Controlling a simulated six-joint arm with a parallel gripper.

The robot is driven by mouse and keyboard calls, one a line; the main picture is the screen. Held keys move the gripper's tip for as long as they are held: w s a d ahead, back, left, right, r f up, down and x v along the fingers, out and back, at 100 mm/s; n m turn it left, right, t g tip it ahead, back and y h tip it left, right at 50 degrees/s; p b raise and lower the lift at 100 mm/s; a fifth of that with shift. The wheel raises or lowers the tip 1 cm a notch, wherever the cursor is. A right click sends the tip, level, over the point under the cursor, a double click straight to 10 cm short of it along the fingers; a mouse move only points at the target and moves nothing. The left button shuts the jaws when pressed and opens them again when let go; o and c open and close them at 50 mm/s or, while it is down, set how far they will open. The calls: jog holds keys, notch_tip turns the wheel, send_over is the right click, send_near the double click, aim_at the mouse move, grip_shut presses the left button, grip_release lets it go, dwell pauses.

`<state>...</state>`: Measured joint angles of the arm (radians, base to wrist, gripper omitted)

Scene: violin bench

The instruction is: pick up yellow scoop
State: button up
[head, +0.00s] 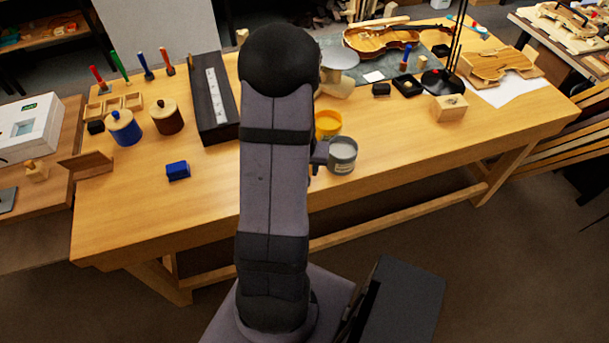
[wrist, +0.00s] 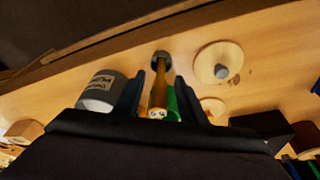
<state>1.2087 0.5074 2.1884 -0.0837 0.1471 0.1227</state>
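In the wrist view, a yellow-brown long-handled piece, which looks like the yellow scoop (wrist: 160,80), runs between the fingers of my gripper (wrist: 157,92). It has a dark rounded far end and a pale near end. A green piece (wrist: 173,103) lies close along its right side. The fingers stand apart on either side, with visible gaps, so my gripper looks open. Whether a finger touches the green piece is unclear. In the head view my arm hides most of this spot, and only a dark part beside the grey tin shows.
A labelled grey tin (head: 342,156) stands close to my gripper; it also shows in the wrist view (wrist: 103,86). A yellow-orange pot (head: 328,123) is behind it. A round wooden disc with a grey knob (wrist: 218,64) is nearby. A blue block (head: 178,171) lies left, with bare bench around.

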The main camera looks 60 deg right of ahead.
jog(key=shift+d+f, duration=0.1)
jog(key=shift+f, duration=0.2)
grip_shut()
jog(key=shift+r, duration=0.15)
